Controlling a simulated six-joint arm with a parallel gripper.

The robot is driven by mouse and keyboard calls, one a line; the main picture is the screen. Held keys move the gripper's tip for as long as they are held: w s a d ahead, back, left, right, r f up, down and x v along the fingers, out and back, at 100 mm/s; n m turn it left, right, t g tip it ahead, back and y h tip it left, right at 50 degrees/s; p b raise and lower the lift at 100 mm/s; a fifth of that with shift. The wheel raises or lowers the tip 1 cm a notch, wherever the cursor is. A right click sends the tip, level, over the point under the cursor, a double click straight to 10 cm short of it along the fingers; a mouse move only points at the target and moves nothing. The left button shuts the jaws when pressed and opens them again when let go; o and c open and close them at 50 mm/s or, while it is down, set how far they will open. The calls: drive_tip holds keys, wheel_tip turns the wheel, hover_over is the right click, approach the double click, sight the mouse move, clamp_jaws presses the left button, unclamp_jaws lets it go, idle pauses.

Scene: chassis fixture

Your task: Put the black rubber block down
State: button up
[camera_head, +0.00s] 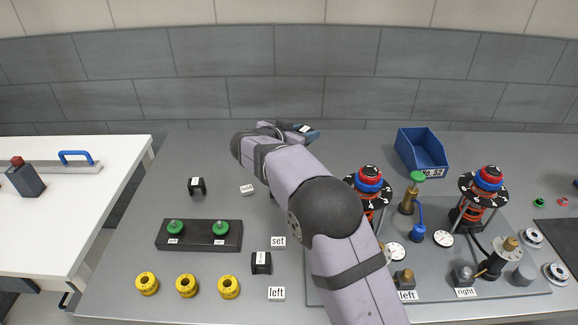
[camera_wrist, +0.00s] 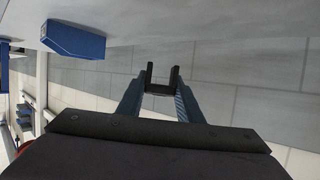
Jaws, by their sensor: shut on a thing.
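My gripper (camera_wrist: 160,92) is shut on a black rubber block (camera_wrist: 161,84), a U-shaped piece gripped between the blue fingertips in the wrist view. The open side of the U points away from my gripper. In the head view my gripper (camera_head: 306,131) is at the far side of the table (camera_head: 170,150), near the back wall, and appears raised. The held block cannot be made out there. Two similar black blocks with white labels stand on the table, one at the left (camera_head: 197,187) and one nearer the front (camera_head: 261,263).
A blue bin (camera_head: 422,160) stands back right. A black holder (camera_head: 198,243) with green knobs and several yellow rings (camera_head: 186,286) are front left. The chassis fixture (camera_head: 440,270) with two red-topped coil posts fills the right. White labels lie mid-table. Back left is clear.

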drive_tip(key=w+a+n+t+y, duration=0.1)
drive_tip(key=w+a+n+y, duration=0.1)
drive_tip(key=a+n+y, duration=0.15)
drive_tip(key=shift+m+h, duration=0.35)
drive_tip(key=shift+h, duration=0.1)
drive_tip(key=shift+a+f+p, duration=0.2)
drive_tip(key=shift+f+p, duration=0.4)
drive_tip(key=shift+f, duration=1.95)
drive_tip(key=shift+a+f+p, duration=0.15)
drive_tip(key=shift+f+p, duration=0.45)
drive_tip(key=shift+f, duration=2)
drive_tip(key=shift+f+b, duration=0.2)
drive_tip(key=shift+b, duration=0.25)
drive_tip(key=o, duration=1.1)
drive_tip(key=shift+r+p, duration=0.35)
drive_tip(key=shift+p, duration=0.2)
drive_tip(key=b+v, duration=0.1)
drive_tip(key=v, duration=0.2)
drive_tip(key=b+v, duration=0.2)
drive_tip(key=v, duration=0.2)
drive_tip(key=b+v, duration=0.2)
drive_tip(key=v, duration=0.1)
drive_tip(key=shift+s+a+f, duration=0.15)
drive_tip(key=shift+s+a, duration=0.1)
drive_tip(key=shift+s, duration=0.2)
drive_tip(key=shift+s+a+r, duration=0.15)
drive_tip(key=shift+s+r, duration=0.1)
drive_tip(key=shift+s, duration=0.2)
